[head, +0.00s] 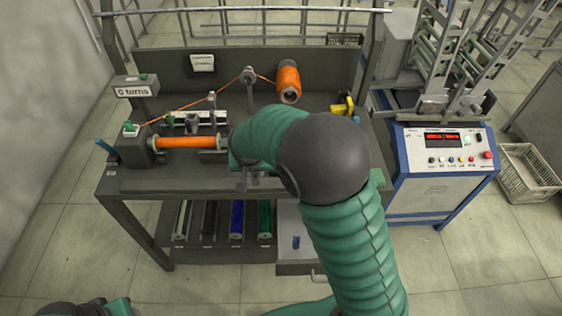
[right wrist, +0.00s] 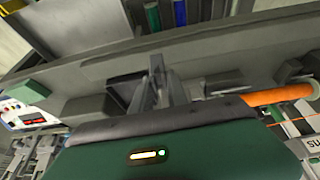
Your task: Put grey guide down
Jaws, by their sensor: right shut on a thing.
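My right gripper (head: 247,181) is low over the front part of the bench, right of the orange bobbin, and partly hidden by my own arm. In the right wrist view my right gripper (right wrist: 160,88) is shut on a small grey piece, which I take to be the grey guide. The piece is mostly hidden by the fingers, and I cannot tell whether it touches the bench. My left gripper is out of view; only part of my left arm shows at the bottom left.
The orange bobbin (head: 185,142) sits in the winder; it also shows in the right wrist view (right wrist: 278,96). Orange thread runs past a grey post (head: 249,76) to an orange spool (head: 289,82). Several bobbins lie on the lower shelf (head: 190,253). A control panel (head: 445,145) stands right.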

